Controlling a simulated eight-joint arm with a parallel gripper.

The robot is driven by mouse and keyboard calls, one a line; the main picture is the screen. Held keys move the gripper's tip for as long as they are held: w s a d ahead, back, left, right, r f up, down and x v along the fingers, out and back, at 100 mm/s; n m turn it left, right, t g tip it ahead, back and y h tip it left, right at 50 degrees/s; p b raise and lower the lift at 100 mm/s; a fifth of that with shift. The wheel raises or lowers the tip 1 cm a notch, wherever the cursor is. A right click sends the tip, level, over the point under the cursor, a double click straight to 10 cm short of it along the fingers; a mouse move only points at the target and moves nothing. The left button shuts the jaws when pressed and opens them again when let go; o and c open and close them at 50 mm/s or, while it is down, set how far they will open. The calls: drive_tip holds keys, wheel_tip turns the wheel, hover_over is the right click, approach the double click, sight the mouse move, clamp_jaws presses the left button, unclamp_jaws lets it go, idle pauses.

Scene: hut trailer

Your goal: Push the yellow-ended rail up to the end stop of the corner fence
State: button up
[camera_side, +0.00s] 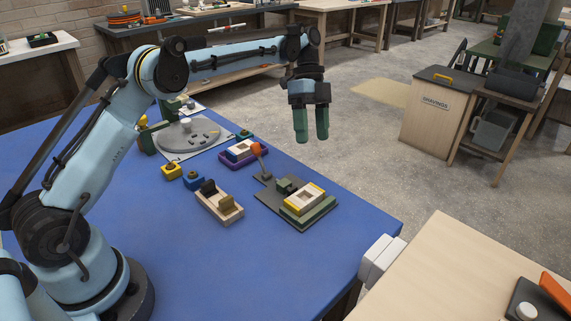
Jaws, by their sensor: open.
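The yellow-ended rail (304,198) is a pale, slotted piece with yellow ends. It lies on a dark grey plate near the front right of the blue table. The green corner fence (318,213) runs along the plate's right front side, close beside the rail. A dark green block (285,186) sits at the rail's far left end; I cannot tell whether it is the end stop, or whether it touches the rail. My gripper (312,139) hangs above and beyond the plate, its green fingers pointing down, open and empty, touching nothing.
An orange-topped lever (257,150) rises at the plate's back left corner. A wooden tray with blocks (219,203) stands to the left, a purple tray (237,154) behind. A grey round plate (188,137) and yellow block (171,171) lie further left. The front of the blue table is clear.

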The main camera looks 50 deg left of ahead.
sight(316, 190)
drive_tip(key=x, duration=1.2)
drive_tip(key=c, duration=1.1)
drive_tip(key=o, duration=1.1)
drive_tip(key=v, duration=1.2)
